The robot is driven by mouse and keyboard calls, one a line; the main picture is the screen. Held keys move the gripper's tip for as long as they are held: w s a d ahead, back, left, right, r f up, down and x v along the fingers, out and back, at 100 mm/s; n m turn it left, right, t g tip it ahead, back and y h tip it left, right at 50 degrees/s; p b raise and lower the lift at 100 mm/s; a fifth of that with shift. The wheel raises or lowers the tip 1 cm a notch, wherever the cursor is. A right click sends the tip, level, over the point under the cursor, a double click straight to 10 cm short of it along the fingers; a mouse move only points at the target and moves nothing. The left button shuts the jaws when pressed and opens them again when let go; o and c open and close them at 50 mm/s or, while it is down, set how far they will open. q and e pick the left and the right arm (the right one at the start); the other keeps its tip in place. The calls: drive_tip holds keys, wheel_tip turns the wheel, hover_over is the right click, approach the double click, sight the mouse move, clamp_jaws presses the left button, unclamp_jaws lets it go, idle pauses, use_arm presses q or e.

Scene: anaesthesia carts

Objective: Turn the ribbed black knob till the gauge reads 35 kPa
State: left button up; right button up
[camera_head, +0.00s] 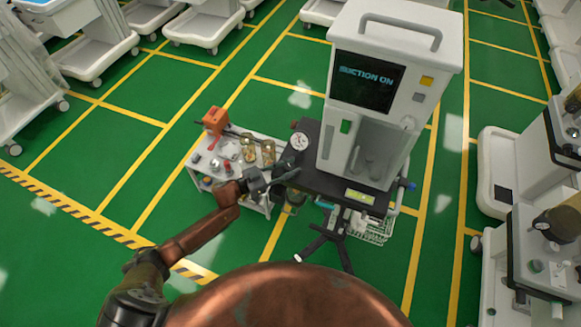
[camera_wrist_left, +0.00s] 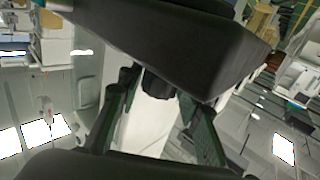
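The round white gauge (camera_head: 299,141) stands at the left end of the black shelf (camera_head: 325,185) of the white suction cart; its needle is too small to read. My left gripper (camera_head: 283,179) is at the shelf's left front edge, just below the gauge. In the left wrist view its dark fingers are spread apart. A small black knob-like part (camera_wrist_left: 157,84) shows between them, under a large black slab (camera_wrist_left: 190,45). I cannot tell whether the fingers touch it, and its ribs do not show clearly. My right gripper is not in view.
The cart's tall white cabinet (camera_head: 392,30) has a screen reading "SUCTION ON". A small trolley (camera_head: 200,165) with jars and an orange device (camera_head: 215,120) stands close on the left. Black legs (camera_head: 328,240) show below the shelf. Green floor is open at the left.

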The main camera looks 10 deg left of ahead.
use_arm(q)
drive_tip(key=shift+o, duration=1.3)
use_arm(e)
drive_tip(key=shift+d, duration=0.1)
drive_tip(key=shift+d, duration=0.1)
use_arm(q)
drive_tip(key=v, duration=1.2)
drive_tip(key=shift+f, duration=0.1)
